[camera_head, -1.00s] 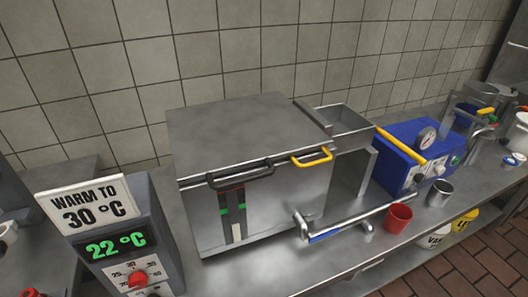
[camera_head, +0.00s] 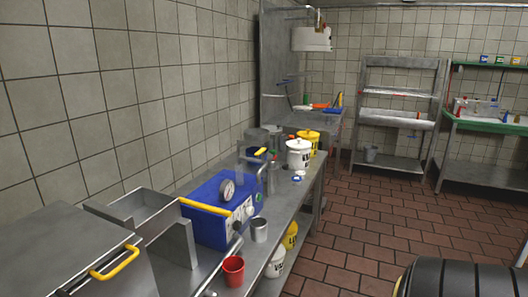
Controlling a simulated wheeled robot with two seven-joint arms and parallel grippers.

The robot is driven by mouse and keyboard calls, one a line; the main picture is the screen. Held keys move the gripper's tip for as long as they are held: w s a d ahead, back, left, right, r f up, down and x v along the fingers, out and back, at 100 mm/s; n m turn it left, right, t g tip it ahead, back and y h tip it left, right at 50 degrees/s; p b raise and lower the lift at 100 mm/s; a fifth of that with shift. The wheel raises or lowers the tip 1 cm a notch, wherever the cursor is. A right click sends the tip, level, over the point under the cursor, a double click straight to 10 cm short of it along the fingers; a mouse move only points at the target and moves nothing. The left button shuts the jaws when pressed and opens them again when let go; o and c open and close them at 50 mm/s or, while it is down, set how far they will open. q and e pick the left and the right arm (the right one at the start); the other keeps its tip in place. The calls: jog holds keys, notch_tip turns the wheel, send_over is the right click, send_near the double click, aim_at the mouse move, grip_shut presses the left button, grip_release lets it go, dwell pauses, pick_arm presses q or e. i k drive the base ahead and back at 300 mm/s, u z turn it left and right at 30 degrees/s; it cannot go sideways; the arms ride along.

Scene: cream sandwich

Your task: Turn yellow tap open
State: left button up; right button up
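Several yellow handle-like parts show, and I cannot tell for sure which is the yellow tap. A long yellow bar (camera_head: 206,206) lies along the top of the blue box with a round gauge (camera_head: 227,188). A small yellow lever (camera_head: 262,151) stands on metal pipework behind the blue box (camera_head: 206,232). A yellow curved handle (camera_head: 116,264) sits on the steel lidded box (camera_head: 60,245) at the lower left. Neither of my grippers is in view.
A red cup (camera_head: 233,270) and a steel cup (camera_head: 259,230) stand on the bench by the blue box. White and yellow buckets stand farther along and below. A shelf rack (camera_head: 394,117) and green-topped table (camera_head: 490,126) stand at the back. The tiled floor (camera_head: 360,220) is open.

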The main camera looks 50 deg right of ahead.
aim_at(257, 154)
jog(key=z, duration=1.7)
jog(key=k, duration=0.5)
jog(key=z, duration=0.7)
jog(key=i, duration=2.45)
jog(key=u, duration=1.85)
